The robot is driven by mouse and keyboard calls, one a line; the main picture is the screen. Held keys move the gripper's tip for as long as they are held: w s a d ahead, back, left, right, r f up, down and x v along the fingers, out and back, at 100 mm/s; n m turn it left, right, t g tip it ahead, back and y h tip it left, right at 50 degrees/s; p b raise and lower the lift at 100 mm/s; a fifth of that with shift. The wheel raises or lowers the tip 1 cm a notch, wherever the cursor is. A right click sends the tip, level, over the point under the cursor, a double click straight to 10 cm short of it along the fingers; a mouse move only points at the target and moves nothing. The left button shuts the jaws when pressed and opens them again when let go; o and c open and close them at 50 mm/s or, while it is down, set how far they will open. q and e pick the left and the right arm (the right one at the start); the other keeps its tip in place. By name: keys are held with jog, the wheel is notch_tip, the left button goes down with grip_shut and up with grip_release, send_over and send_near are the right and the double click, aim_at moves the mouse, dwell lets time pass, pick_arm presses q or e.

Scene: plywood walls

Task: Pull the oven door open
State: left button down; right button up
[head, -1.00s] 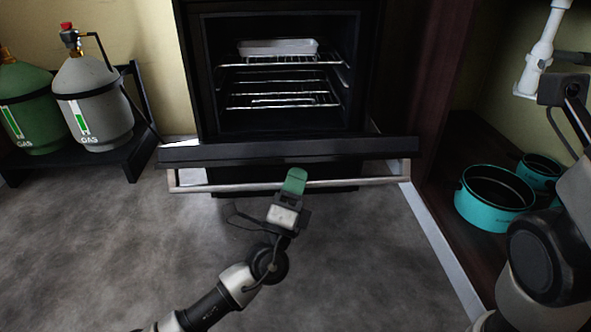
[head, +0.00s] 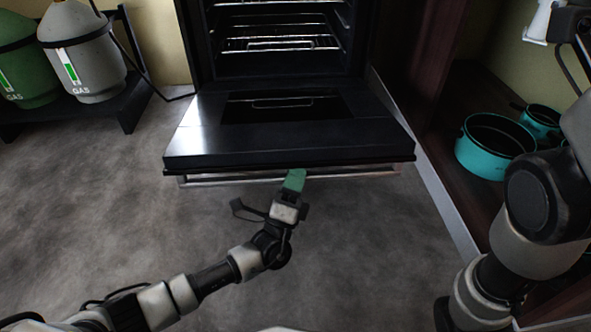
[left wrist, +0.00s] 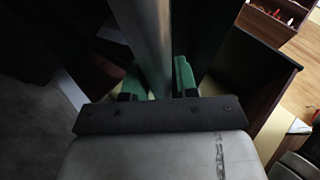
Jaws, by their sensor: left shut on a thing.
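The oven (head: 200,45) stands at the back centre of the head view with its black door (head: 190,145) folded far down, its inner face and window showing from above. The metal bar handle (head: 225,178) runs along the door's outer edge. My left gripper (head: 294,180) is shut on the handle near its middle. In the left wrist view the handle (left wrist: 150,35) passes between the green fingers (left wrist: 157,80). My right arm shows at the right of the head view, but its gripper is out of frame.
Wire racks (head: 275,44) show inside the oven. Grey and green gas cylinders (head: 82,55) stand on a black shelf (head: 125,115) at the left. Turquoise pots (head: 470,160) sit in the dark cabinet at the right. The grey floor (head: 110,200) before the door is clear.

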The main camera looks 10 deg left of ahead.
pick_arm(q)
jog(key=shift+s+d, duration=0.1)
jog(key=c, duration=1)
grip_release()
jog(key=shift+o, duration=0.2)
jog(key=p+v, duration=0.3)
jog(key=v, duration=0.8)
